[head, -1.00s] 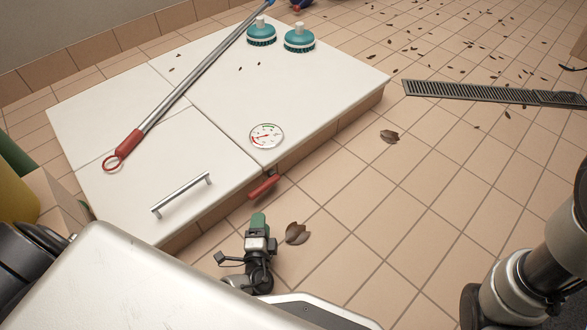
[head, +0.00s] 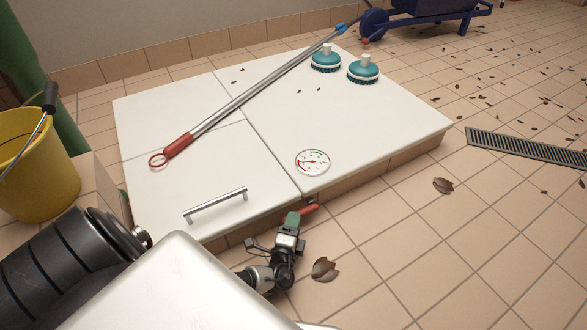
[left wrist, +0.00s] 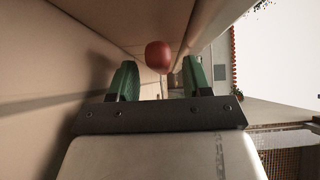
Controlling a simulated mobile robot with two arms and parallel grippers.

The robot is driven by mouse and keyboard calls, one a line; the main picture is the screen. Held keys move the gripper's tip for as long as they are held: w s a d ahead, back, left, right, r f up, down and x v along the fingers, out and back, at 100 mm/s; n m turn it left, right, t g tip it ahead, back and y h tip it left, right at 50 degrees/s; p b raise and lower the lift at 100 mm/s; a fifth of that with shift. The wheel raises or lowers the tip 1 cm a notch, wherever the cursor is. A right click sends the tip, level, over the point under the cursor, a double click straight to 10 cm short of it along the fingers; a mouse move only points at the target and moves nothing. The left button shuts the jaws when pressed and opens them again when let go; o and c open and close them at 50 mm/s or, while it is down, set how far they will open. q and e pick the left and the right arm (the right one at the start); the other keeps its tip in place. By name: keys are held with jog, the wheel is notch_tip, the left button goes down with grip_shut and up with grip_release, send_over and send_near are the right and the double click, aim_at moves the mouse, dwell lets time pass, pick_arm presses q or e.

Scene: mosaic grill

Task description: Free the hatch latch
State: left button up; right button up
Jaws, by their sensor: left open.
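The white hatch panel (head: 200,170) with a silver bar handle (head: 216,204) lies flat in the low tiled block. A red latch handle (head: 309,209) sticks out at the block's front edge, below the round dial (head: 312,162). My left gripper (head: 292,219), with green fingers, is at the latch handle and hides part of it. In the left wrist view, the latch's rounded red end (left wrist: 158,56) shows between the two spread fingers (left wrist: 158,80), around the level of their tips; I cannot tell whether either finger touches it. My right gripper is out of view.
A long pole with a red grip (head: 178,146) lies across the white panels. Two teal brushes (head: 363,69) stand at the back. A yellow bucket (head: 38,165) is at left. A dry leaf (head: 324,269) lies beside my left gripper. Tiled floor at right is mostly open.

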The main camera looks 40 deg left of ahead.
pick_arm(q)
jog(key=shift+w, duration=0.15)
jog(key=shift+c, duration=0.5)
grip_shut()
jog(key=shift+r, duration=0.1)
